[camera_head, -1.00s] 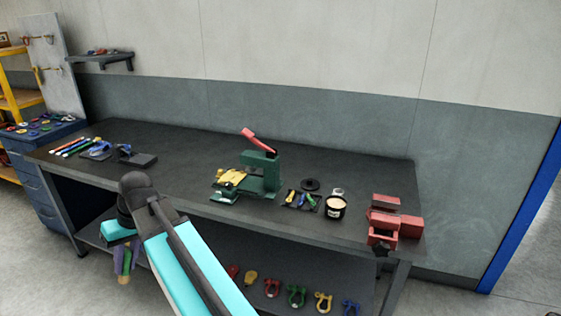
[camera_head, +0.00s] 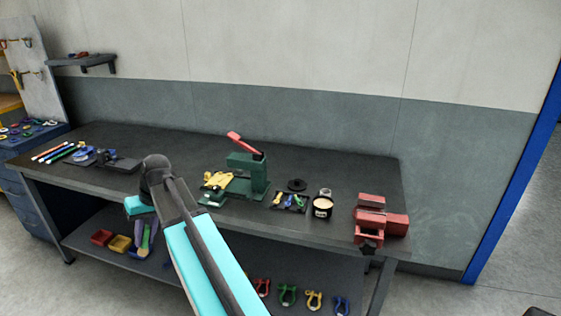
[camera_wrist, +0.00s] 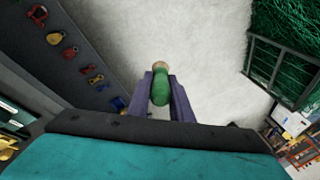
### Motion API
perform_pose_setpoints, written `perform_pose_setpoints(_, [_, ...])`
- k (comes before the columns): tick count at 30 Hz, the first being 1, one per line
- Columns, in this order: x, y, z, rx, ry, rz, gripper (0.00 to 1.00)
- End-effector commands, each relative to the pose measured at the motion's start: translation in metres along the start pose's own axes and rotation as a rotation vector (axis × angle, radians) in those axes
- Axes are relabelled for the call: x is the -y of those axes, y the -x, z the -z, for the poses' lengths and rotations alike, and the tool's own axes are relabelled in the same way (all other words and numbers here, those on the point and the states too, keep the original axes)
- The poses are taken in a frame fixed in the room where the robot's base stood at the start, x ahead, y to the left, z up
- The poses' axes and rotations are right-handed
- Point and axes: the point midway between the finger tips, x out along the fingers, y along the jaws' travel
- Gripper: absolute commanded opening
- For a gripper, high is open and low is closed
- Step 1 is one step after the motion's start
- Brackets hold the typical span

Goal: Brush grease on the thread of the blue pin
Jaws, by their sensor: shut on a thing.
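My gripper (camera_head: 143,240) hangs low in front of the bench in the head view. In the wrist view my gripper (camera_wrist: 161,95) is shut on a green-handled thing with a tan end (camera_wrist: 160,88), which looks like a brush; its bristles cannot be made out. A small dark tray (camera_head: 285,208) on the bench holds several small coloured pieces, yellow, blue and green. One looks like the blue pin (camera_head: 289,201); its thread is too small to see. An open tin of pale grease (camera_head: 322,208) stands right of the tray. My gripper is well apart from both.
A green press with a red lever (camera_head: 248,175) stands left of the tray. A dark round lid (camera_head: 297,184) lies behind it. A red vise (camera_head: 375,220) is at the bench's right end. Shackles (camera_head: 287,295) and bins lie on the lower shelf (camera_head: 200,262).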

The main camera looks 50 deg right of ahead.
Motion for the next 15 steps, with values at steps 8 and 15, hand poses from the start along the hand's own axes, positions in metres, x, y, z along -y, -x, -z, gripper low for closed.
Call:
perform_pose_setpoints(8, [-0.095, 0.038, 0.036, -0.044, -0.138, -0.028, 0.00])
perform_pose_setpoints(15, [-0.180, 0.071, 0.052, -0.081, -0.253, -0.052, 0.00])
